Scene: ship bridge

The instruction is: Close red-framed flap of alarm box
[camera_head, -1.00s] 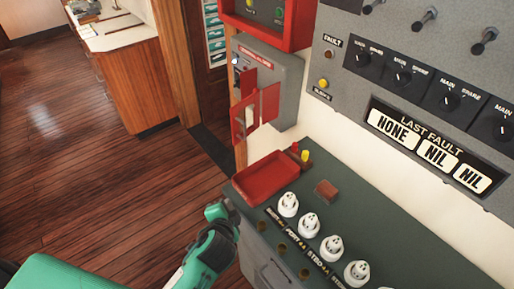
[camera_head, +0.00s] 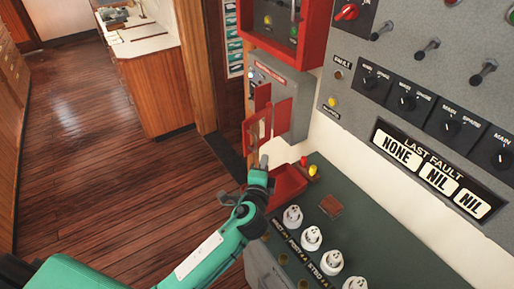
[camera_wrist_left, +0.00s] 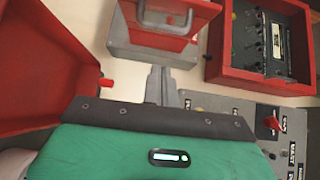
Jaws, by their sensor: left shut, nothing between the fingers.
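The alarm box (camera_head: 290,88) is a grey box on the wall at upper centre in the head view. Its red-framed flap (camera_head: 281,118) stands open, swung out from the box front. My left gripper (camera_head: 264,161) is shut and empty, pointing up just below the flap and above the red tray. In the head view I cannot tell whether it touches the flap. In the left wrist view, the shut fingers (camera_wrist_left: 160,80) point at the underside of a grey box with a red face and handle (camera_wrist_left: 166,22), apparently the alarm box. My right gripper is out of view.
A red tray (camera_head: 291,182) and red and yellow buttons (camera_head: 312,170) sit on the green console with several white knobs. A red-framed panel (camera_head: 308,50) hangs above the box. The grey fault panel is at right. Open wooden floor lies left.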

